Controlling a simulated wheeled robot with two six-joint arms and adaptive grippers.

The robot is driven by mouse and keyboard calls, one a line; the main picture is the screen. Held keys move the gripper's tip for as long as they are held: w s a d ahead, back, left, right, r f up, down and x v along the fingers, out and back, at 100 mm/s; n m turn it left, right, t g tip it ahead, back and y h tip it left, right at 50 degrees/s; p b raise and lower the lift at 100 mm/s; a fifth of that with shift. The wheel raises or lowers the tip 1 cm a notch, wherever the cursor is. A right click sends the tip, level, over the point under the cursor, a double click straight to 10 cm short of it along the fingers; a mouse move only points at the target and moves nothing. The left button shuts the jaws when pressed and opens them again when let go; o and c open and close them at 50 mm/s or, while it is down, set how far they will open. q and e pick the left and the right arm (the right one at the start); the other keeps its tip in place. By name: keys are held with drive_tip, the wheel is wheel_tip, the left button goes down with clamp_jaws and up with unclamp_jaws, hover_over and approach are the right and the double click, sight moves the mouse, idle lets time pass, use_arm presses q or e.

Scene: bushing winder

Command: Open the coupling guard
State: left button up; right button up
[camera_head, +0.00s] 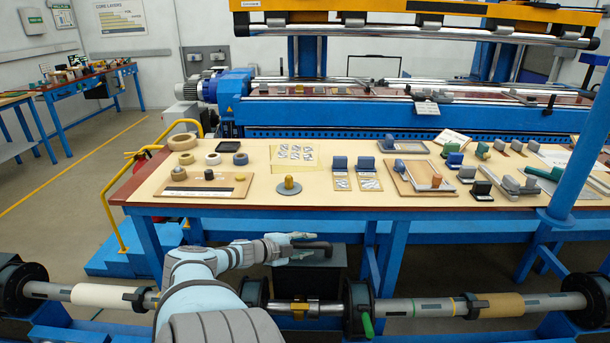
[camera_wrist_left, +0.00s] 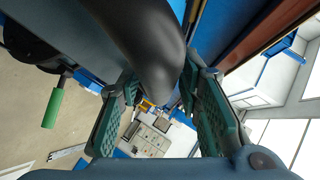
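The coupling guard appears to be the dark box-like cover (camera_head: 312,273) just behind the shaft at the lower middle of the head view. A dark bar, apparently its handle, runs along its top. My left gripper (camera_head: 318,243) is at this bar, reaching in from the left. In the left wrist view, the thick, rounded dark bar (camera_wrist_left: 150,45) lies between the two green-padded fingers of my left gripper (camera_wrist_left: 163,85). The fingers are spread and close to its sides; contact cannot be made out. My right gripper is not in view.
A shaft (camera_head: 410,307) with black round supports runs along the front. A green-handled lever (camera_head: 367,325) hangs from one support and shows in the left wrist view (camera_wrist_left: 53,108). A workbench (camera_head: 250,165) with several tools and parts stands behind the guard.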

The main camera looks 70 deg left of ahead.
use_arm(q)
drive_tip(key=shift+s, duration=0.1)
drive_tip(key=v, duration=0.6)
drive_tip(key=shift+d, duration=0.1)
drive_tip(key=shift+s+d+r, duration=0.15)
drive_tip(key=shift+s+r, duration=0.1)
drive_tip(key=shift+s, duration=0.3)
idle(0.4)
